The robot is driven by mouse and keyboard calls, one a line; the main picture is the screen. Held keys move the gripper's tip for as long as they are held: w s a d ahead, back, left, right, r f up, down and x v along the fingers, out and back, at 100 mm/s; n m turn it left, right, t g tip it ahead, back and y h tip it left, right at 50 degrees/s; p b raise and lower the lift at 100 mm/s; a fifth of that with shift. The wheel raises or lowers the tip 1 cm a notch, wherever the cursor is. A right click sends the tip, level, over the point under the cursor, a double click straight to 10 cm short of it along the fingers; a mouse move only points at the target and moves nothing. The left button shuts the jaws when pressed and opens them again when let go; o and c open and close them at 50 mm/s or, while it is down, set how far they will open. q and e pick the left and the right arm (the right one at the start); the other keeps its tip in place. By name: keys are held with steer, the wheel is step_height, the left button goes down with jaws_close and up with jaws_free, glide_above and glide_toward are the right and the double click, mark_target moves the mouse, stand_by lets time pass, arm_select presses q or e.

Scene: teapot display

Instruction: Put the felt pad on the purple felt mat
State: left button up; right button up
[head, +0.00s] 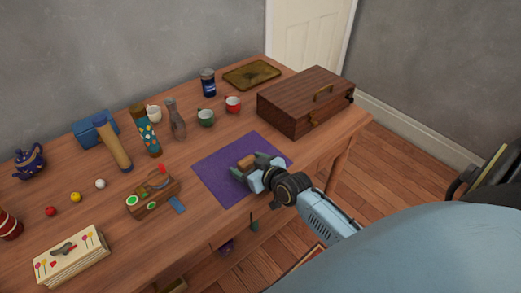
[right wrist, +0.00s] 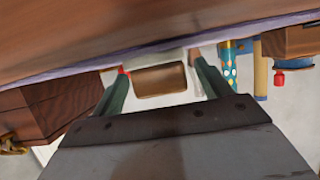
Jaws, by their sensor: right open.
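The purple felt mat (head: 220,183) lies flat near the table's front edge in the head view; its edge is a thin purple strip in the right wrist view (right wrist: 75,68). A small brown block, which looks like the felt pad (head: 247,162), is on the mat. In the right wrist view the pad (right wrist: 160,80) shows between the fingertips, with a pale layer between it and the mat. My right gripper (head: 252,170) is open, low over the mat, its fingers on either side of the pad. My left gripper is out of view.
A wooden chest (head: 305,100) stands right of the mat. Behind the mat are a green mug (head: 206,118), a red mug (head: 233,104) and a vase (head: 176,122). A wooden block with green discs (head: 152,196) and a blue piece (head: 177,205) lie left of it.

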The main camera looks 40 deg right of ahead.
steer(key=p+v, duration=0.2)
steer(key=v, duration=0.8)
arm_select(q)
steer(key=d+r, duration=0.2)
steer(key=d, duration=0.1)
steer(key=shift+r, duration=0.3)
arm_select(e)
steer(key=shift+s+r, duration=0.25)
steer(key=shift+s, duration=0.3)
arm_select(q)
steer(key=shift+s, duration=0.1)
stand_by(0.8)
